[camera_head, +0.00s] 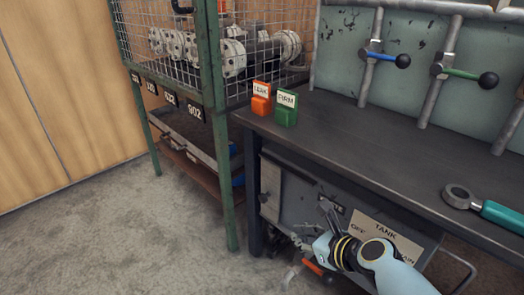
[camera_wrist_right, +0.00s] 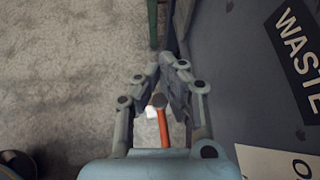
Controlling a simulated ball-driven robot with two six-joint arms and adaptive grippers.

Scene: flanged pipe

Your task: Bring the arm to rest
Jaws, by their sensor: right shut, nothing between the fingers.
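My right arm comes in at the lower right in the head view, in front of the bench's lower cabinet. Its gripper (camera_head: 327,208) is off the bench top, below the front edge, and points up and away. In the right wrist view the gripper (camera_wrist_right: 167,62) has its fingertips together with nothing held. An orange-handled lever (camera_wrist_right: 163,130) shows between and beyond the fingers; its orange part also shows beside my wrist in the head view (camera_head: 312,267). I cannot tell how far it is from the gripper. My left gripper is out of view.
The dark bench (camera_head: 350,135) carries an orange block (camera_head: 261,104), a green block (camera_head: 286,114) and a teal-handled wrench (camera_head: 500,215). Valves with blue (camera_head: 386,58) and green (camera_head: 462,74) levers stand behind. A green mesh cage (camera_head: 215,95) holds flanged parts. Concrete floor (camera_head: 110,235) at left is clear.

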